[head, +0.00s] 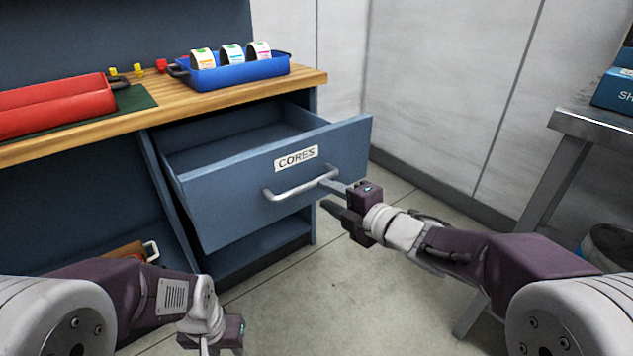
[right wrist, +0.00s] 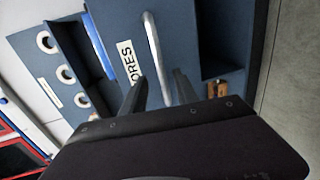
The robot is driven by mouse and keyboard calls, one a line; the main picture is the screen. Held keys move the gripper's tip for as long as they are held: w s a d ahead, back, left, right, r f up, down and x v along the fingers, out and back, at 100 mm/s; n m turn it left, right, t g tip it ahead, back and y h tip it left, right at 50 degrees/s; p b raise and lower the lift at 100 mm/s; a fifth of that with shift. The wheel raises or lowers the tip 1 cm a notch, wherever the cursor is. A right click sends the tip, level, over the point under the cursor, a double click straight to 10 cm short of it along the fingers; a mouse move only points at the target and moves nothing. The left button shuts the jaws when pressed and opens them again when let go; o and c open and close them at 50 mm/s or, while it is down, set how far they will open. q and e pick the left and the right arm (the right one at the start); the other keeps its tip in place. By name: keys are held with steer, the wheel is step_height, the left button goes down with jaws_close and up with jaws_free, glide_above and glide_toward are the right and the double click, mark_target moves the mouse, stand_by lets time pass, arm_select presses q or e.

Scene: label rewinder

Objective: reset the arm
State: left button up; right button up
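The blue drawer (head: 235,195) labelled CORES stands pulled out under the workbench, and its inside looks empty where it shows. Its grey bar handle (head: 300,184) is on the front; it also shows in the right wrist view (right wrist: 157,55). My right gripper (head: 334,195) is at the handle's right end, with its fingers apart. In the right wrist view the handle lies ahead of the gap between the fingers (right wrist: 160,92); I cannot tell whether they touch it. My left gripper (head: 212,345) is low at the bottom edge, away from the drawer, its fingers mostly cut off.
The wooden bench top (head: 165,110) carries a blue tray (head: 235,72) with three label rolls, and a red roller-like part (head: 55,103). A metal table (head: 590,125) stands at the right. Open floor (head: 400,275) lies between.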

steer(key=shift+s+d, duration=0.3)
steer(key=shift+s, duration=0.15)
steer(key=shift+r, duration=0.1)
steer(key=s+d+f+m+g+h+p, duration=0.3)
steer(key=d+f+m+h+p, duration=0.45)
steer(key=d+m, duration=0.5)
steer(key=s+f+m+g+h, duration=0.1)
steer(key=s+f+m+g, duration=0.3)
steer(key=s+m, duration=0.3)
steer(key=s+f+m+g+h, duration=0.1)
steer(key=s+f+m+g, duration=0.4)
steer(key=s, duration=0.4)
step_height(320, 180, up, 38)
steer(key=p, duration=3.9)
steer(key=shift+s+r+m+t, duration=0.15)
steer(key=shift+r+m+t, duration=0.15)
steer(key=shift+m, duration=0.15)
